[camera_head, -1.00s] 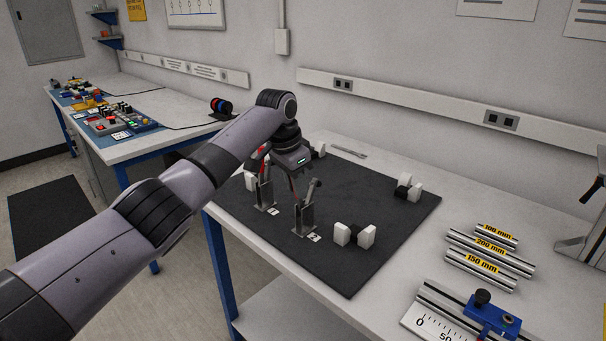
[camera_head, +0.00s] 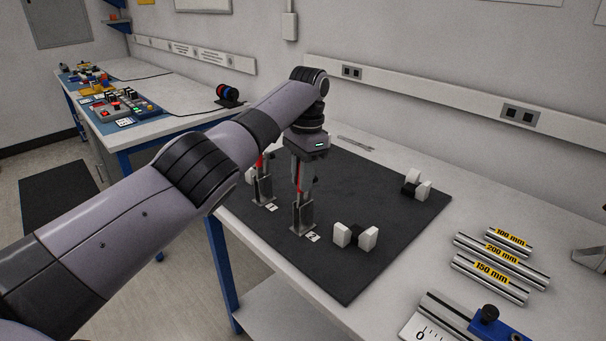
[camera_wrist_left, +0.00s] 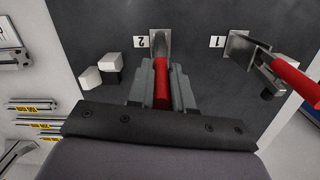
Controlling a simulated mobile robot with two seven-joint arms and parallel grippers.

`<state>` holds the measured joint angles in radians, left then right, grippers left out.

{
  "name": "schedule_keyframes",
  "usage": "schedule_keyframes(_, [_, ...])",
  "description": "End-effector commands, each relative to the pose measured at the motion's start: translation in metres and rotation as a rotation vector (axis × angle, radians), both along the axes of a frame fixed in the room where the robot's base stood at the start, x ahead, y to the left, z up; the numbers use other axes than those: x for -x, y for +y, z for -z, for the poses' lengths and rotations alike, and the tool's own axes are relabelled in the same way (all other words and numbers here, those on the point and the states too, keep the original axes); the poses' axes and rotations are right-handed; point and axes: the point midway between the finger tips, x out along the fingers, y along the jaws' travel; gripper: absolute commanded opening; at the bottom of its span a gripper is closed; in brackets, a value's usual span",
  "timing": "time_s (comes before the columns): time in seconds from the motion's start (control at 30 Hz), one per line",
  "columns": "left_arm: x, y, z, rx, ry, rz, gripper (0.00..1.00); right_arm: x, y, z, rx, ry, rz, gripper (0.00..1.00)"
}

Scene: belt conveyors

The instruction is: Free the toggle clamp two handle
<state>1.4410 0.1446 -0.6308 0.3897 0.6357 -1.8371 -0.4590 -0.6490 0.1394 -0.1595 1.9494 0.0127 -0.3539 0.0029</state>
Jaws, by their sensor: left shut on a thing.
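Toggle clamp two (camera_head: 303,214) stands on the black mat beside its label "2" (camera_head: 313,237). Its red handle (camera_head: 299,178) points up, and my left gripper (camera_head: 301,172) is above the clamp, shut on that handle. In the left wrist view the red handle (camera_wrist_left: 161,84) lies between the two grey fingers of my left gripper (camera_wrist_left: 161,82). Toggle clamp one (camera_head: 263,188) stands to the left with its label "1" (camera_head: 271,207); its red handle also shows in the left wrist view (camera_wrist_left: 295,80). My right gripper is out of view.
The black mat (camera_head: 375,250) lies on the bench, with white and black block sets at its front (camera_head: 356,236) and right (camera_head: 415,186). Labelled metal bars (camera_head: 490,272) lie right of the mat. The mat between the block sets is clear.

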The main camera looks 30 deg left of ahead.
Motion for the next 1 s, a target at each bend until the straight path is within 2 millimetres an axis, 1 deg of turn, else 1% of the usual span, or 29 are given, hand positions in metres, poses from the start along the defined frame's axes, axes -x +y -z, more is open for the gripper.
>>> schedule_keyframes(0.03, [0.001,-0.001,0.002,0.001,0.005,0.001,0.00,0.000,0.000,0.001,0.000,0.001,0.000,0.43])
schedule_keyframes(0.27, [0.001,-0.001,0.003,0.001,0.006,0.001,0.00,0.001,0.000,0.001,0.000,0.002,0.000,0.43])
schedule_keyframes(0.3, [0.001,-0.001,0.003,0.001,0.006,0.001,0.26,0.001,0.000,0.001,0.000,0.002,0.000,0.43])
schedule_keyframes(0.37, [0.001,-0.001,0.003,0.001,0.006,0.001,0.45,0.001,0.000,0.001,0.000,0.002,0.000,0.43])
schedule_keyframes(0.63, [0.001,0.000,0.001,0.001,0.003,0.001,0.45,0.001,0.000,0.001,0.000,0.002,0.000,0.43])
schedule_keyframes(0.73, [0.000,0.000,-0.005,0.000,0.001,0.000,0.45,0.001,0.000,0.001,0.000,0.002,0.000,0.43])
schedule_keyframes(0.87, [0.001,-0.001,-0.024,0.001,0.000,-0.001,0.45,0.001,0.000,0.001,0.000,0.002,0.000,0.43])
schedule_keyframes(1.0, [0.004,-0.001,-0.047,0.001,0.001,-0.004,0.45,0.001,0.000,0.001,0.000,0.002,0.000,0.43])
